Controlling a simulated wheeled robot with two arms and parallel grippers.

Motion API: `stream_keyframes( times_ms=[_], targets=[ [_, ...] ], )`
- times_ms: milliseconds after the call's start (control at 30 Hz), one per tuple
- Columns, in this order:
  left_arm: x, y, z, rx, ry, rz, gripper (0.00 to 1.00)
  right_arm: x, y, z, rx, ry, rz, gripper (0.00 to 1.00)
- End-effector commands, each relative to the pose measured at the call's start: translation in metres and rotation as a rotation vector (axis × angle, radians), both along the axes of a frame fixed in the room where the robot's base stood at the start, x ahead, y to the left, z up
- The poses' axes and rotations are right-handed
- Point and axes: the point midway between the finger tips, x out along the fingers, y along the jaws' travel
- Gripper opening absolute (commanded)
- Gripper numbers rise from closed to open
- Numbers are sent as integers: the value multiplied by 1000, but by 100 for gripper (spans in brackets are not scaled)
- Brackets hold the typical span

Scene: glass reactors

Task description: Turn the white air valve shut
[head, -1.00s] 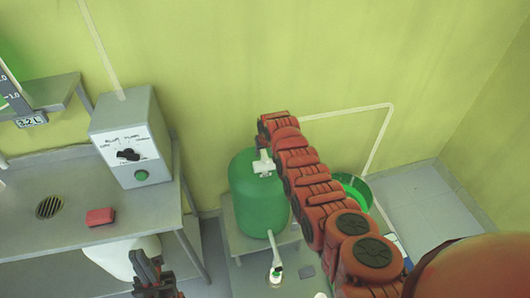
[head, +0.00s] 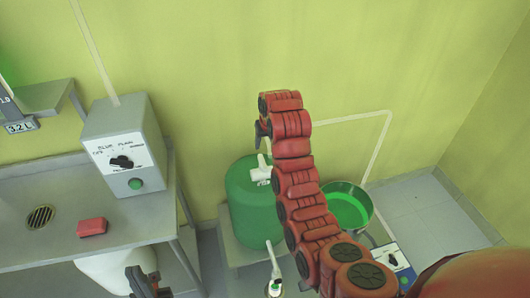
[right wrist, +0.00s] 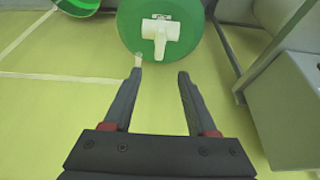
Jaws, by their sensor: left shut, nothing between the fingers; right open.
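The white air valve (head: 262,171) sits on top of the green tank (head: 247,212), and my right arm partly hides it in the head view. In the right wrist view the valve (right wrist: 160,31) shows whole as a white T shape on the green tank (right wrist: 184,14). My right gripper (head: 259,136) is above the valve, pointing down. Its fingers (right wrist: 160,76) are open and empty, with the valve beyond the tips and apart from them. My left gripper (head: 135,279) is shut and empty at the bottom of the head view, away from the valve.
A control box (head: 121,146) with a black knob and green button stands on the metal bench (head: 45,249), near a red block (head: 92,227). A green-filled bowl (head: 350,206) stands right of the tank. Another white-handled fitting (head: 274,266) is below the tank.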

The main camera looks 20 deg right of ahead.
Motion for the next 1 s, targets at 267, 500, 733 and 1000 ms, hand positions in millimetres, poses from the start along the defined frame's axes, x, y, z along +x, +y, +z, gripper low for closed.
stream_keyframes(
  times_ms=[267,500,733,1000],
  targets=[
    [0,0,40,0,0,0,0,-9,0,26,0,2,-1,57],
    [0,0,42,0,1,0,0,-11,0,26,-1,1,-1,57],
    [0,0,41,0,0,0,0,-10,0,25,-1,1,-1,57],
    [0,0,40,0,0,0,0,2,-1,16,-5,-63,-5,57]
  ],
)
